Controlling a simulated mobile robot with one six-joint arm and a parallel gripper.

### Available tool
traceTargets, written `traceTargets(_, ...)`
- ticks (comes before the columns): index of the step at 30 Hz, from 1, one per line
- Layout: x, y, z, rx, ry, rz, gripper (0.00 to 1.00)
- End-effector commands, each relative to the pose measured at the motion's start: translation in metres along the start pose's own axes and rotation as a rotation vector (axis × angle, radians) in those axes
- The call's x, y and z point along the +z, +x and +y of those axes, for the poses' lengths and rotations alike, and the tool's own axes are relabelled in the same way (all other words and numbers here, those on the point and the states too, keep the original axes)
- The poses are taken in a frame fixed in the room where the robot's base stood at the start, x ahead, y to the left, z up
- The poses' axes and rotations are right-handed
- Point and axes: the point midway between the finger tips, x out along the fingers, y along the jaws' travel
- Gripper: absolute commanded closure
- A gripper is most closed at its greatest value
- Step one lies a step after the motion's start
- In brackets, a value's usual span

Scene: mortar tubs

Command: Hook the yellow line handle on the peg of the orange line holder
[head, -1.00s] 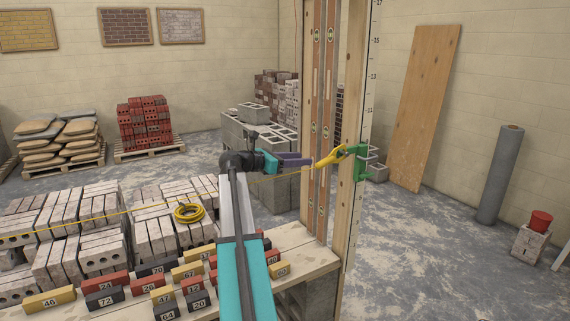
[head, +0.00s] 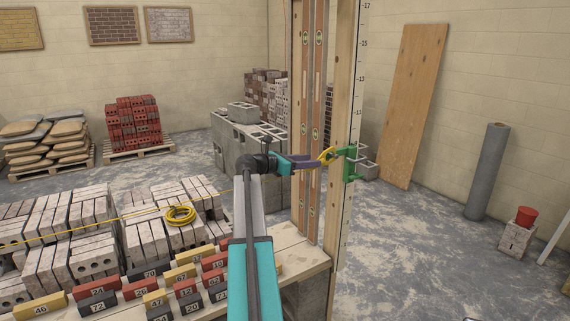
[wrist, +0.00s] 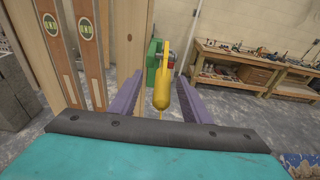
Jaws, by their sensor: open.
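The yellow line handle (head: 327,155) is by the green line holder (head: 350,162) on the wooden post; no orange holder shows. In the wrist view the handle (wrist: 161,95) hangs upright between my gripper's purple fingers, its ring at the top in front of the green holder (wrist: 152,50). My gripper (head: 308,161) is open, with a finger on either side of the handle and gaps showing. The ring overlaps the peg area; I cannot tell for sure whether it is around the peg.
The wooden post (head: 341,100) carries a measuring scale and stands beside spirit levels (head: 318,90). Numbered blocks (head: 98,299), stacked bricks and a yellow line coil (head: 181,215) lie at left. The floor right of the post is open, with a leaning board (head: 415,105) behind.

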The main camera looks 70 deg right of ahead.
Motion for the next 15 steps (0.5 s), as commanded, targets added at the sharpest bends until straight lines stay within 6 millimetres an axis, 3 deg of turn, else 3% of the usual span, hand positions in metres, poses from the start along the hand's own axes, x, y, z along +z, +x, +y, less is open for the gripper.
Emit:
traceTargets(6,0.002,0.029,0.000,-0.002,0.000,0.001,0.57)
traceTargets(15,0.000,0.051,0.001,0.000,-0.001,0.000,0.57)
